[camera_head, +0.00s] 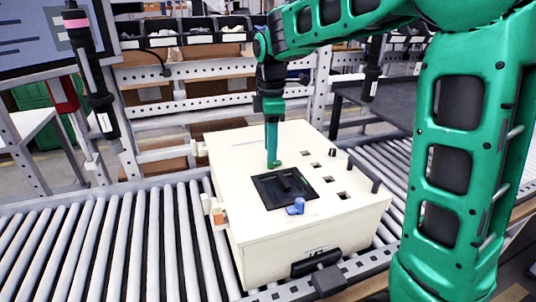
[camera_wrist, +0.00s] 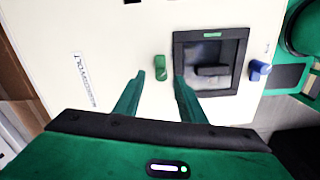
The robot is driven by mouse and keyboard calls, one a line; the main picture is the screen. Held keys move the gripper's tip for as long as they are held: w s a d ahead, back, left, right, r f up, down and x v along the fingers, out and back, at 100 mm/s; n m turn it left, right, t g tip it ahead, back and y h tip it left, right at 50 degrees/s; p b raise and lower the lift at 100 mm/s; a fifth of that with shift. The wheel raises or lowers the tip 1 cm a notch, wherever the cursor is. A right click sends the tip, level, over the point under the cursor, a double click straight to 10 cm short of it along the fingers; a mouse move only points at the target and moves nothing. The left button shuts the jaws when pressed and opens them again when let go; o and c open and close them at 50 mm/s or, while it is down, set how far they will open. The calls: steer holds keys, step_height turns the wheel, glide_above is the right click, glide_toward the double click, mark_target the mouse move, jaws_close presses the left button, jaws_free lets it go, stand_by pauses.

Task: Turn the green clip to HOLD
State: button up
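The green clip (camera_wrist: 161,67) is a small upright tab on the cream box top (camera_wrist: 120,30), beside the black framed panel, in the wrist view. My gripper (camera_wrist: 160,78) is open, with one green finger on each side of the clip's near end. I cannot tell whether either finger touches it. In the head view my gripper (camera_head: 271,162) points down at the box, and the clip (camera_head: 278,163) shows only as a small green bit by the fingertips. No HOLD marking is readable.
The black panel (camera_wrist: 178,62) with a dark handle lies right of the clip. A blue clip (camera_wrist: 259,68) sits beyond it. The box (camera_head: 300,235) rests on a roller conveyor (camera_head: 130,240). A tool (camera_head: 90,70) hangs at left. Square holes and a black bar are at the box's right.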

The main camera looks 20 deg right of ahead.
steer(key=shift+f, duration=1.3)
steer(key=shift+c, duration=0.2)
